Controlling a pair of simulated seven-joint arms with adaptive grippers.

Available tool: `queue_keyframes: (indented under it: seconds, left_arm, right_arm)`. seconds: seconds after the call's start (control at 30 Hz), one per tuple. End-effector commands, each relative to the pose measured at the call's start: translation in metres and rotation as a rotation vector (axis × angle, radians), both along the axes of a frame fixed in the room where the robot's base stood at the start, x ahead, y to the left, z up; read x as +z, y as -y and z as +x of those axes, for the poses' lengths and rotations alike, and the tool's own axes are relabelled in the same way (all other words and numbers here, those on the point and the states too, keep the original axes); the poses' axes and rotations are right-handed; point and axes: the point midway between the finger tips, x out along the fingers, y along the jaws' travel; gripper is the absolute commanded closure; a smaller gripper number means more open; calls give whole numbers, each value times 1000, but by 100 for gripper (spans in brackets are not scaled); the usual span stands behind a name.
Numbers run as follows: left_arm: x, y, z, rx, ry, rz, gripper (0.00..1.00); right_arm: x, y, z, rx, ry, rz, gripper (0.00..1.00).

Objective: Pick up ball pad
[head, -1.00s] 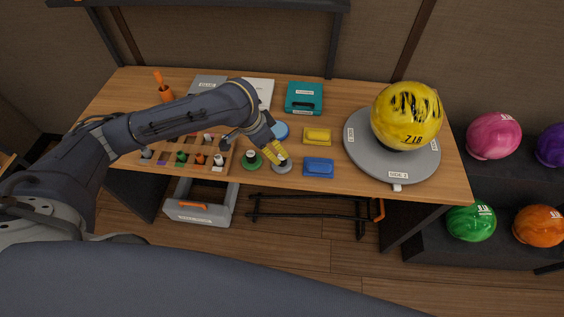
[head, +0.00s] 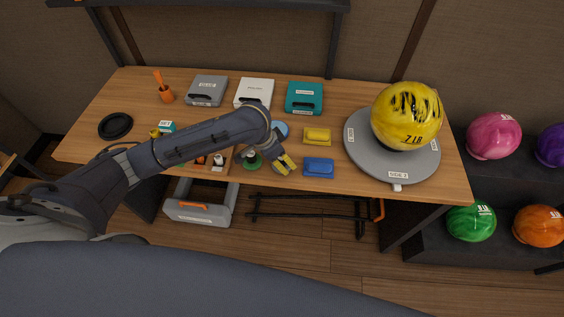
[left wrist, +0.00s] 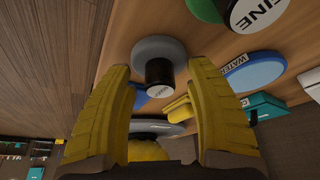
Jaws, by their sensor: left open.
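A round grey pad (head: 276,169) with a black knob lies near the front edge of the wooden table, partly hidden by my left gripper in the head view. My left gripper (head: 287,164) has yellow fingers and is over this pad. In the left wrist view the open left gripper (left wrist: 160,75) has one finger on each side of the black knob (left wrist: 158,85), with the grey disc (left wrist: 160,50) beyond it. Gaps show between fingers and knob. A green pad (head: 251,163) labelled FINE and a blue disc (head: 281,129) are close by. My right gripper is not in view.
A yellow block (head: 317,136) and a blue block (head: 318,168) lie to the right. A yellow ball (head: 406,115) sits on a grey turntable (head: 362,150). A compartment tray (head: 217,167) is left, partly under my arm. Cases (head: 304,98) line the back.

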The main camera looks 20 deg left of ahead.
Motion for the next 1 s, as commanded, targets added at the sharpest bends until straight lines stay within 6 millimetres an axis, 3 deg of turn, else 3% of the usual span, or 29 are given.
queue_keyframes:
  seconds: [0.23, 0.7, 1.0]
  left_arm:
    - [0, 0, 0, 0, 0, 0, 44]
    - [0, 0, 0, 0, 0, 0, 99]
    - [0, 0, 0, 0, 0, 0, 100]
  right_arm:
    - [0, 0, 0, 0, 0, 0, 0]
    - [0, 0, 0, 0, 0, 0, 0]
    - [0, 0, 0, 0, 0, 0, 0]
